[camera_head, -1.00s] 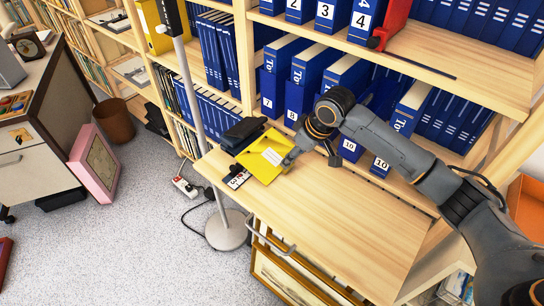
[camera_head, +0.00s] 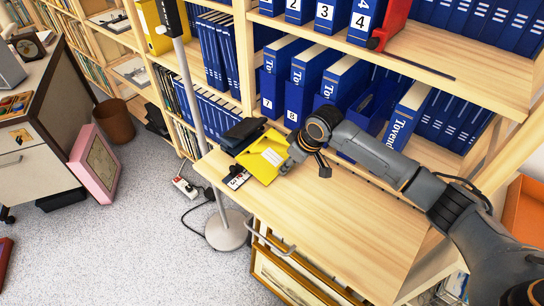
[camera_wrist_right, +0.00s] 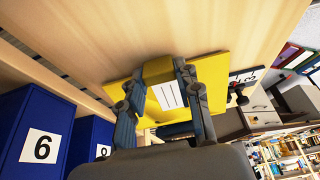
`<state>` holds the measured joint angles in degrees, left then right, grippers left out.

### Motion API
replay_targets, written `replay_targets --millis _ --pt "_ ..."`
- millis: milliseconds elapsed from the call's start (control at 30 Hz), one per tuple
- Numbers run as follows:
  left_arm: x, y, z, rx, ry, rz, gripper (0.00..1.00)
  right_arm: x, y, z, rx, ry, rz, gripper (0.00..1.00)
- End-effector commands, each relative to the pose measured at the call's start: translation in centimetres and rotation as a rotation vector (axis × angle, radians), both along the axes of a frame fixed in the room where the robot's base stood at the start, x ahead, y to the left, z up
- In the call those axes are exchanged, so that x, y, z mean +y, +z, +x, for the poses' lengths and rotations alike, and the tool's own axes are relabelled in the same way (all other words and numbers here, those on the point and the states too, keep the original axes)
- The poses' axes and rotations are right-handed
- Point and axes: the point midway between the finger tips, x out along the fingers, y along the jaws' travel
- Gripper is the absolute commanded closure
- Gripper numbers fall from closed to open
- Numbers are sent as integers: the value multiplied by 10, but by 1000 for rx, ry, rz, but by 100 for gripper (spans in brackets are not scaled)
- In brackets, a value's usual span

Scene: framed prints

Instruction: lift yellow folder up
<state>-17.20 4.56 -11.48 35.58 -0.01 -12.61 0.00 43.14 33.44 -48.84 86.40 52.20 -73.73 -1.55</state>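The yellow folder (camera_head: 259,165) lies on the wooden pull-out board, with a white label (camera_head: 269,156) on it. My right gripper (camera_head: 287,166) is at the folder's right edge. In the right wrist view my right gripper (camera_wrist_right: 160,75) has its two fingers spread apart, and the yellow folder (camera_wrist_right: 213,82) shows beyond and between them. The white label (camera_wrist_right: 168,95) appears between the fingers. I cannot tell whether the fingers touch the folder. My left gripper is not in view.
The wooden board (camera_head: 330,220) has free room right of the folder. A black object (camera_head: 243,133) and a small card (camera_head: 237,177) lie beside the folder. Blue binders (camera_head: 300,90) fill the shelf behind. A lamp stand (camera_head: 228,232) stands at the board's left.

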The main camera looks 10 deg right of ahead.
Motion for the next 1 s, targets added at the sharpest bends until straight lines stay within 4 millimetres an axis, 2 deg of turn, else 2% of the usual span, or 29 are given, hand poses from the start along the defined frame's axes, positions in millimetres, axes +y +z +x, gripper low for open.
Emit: replay_targets --millis 100,433,567,733,867,1000 --pt "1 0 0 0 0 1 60 0 0 0 -1 0 -1 100" --pt "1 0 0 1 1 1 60 0 4 0 -1 0 0 100" --pt "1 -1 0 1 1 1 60 0 15 1 -2 1 0 100" --pt "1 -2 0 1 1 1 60 0 38 1 -4 1 1 100" --pt "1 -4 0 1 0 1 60 -18 33 -21 2 -2 -4 100" --pt "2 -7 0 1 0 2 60 -43 32 -52 2 -2 -5 100"
